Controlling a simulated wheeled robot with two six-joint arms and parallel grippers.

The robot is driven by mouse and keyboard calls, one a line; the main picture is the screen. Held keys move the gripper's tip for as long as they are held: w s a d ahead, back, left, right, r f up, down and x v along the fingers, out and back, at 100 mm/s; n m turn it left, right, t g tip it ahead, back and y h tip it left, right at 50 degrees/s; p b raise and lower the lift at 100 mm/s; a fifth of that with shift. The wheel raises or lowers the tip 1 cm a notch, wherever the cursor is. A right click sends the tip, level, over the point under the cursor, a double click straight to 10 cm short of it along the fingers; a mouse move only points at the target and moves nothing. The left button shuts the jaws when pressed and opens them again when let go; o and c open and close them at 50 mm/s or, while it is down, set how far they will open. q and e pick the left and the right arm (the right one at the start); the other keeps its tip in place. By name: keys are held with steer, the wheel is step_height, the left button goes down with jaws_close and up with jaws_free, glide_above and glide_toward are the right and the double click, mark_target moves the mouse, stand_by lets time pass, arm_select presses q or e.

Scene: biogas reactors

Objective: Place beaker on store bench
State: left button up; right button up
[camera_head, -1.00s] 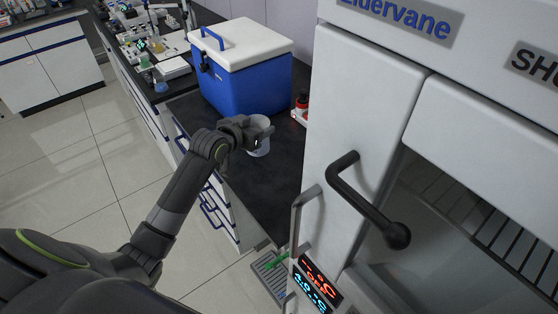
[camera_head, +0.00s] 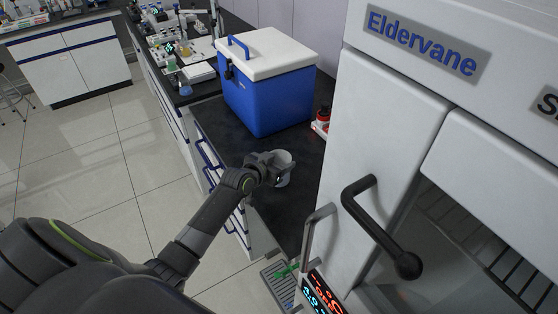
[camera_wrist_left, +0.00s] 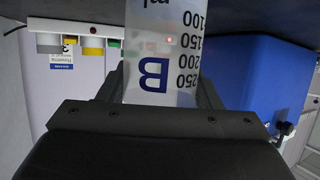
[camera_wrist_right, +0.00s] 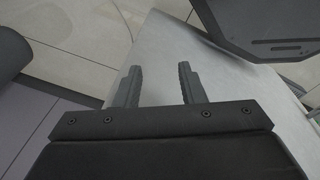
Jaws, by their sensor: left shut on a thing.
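The beaker (camera_head: 284,168) is a pale, see-through cup over the front part of the black store bench top (camera_head: 222,122). My left gripper (camera_head: 272,168) is shut on its side. In the left wrist view the beaker (camera_wrist_left: 163,45) stands between the fingers, with a blue letter B and volume marks up to 250, appearing upside down. Its base is hidden, and I cannot tell whether it touches the bench. My right gripper (camera_wrist_right: 159,80) shows only in the right wrist view, open with nothing between its fingers.
A blue cool box (camera_head: 265,95) with a white lid stands on the bench behind the beaker. A small red-capped bottle rack (camera_head: 321,122) is beside it. A tall white cabinet (camera_head: 395,100) with a black handle (camera_head: 385,230) closes off the right. Bench top left of the beaker is clear.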

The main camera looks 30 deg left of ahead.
arm_select(q)
steer(key=shift+f, duration=0.2)
steer(key=o, duration=1)
steer(key=shift+r, duration=0.1)
steer(key=shift+r, duration=0.1)
steer(key=shift+s, duration=0.1)
steer(key=v, duration=1.2)
steer(key=shift+b, duration=0.4)
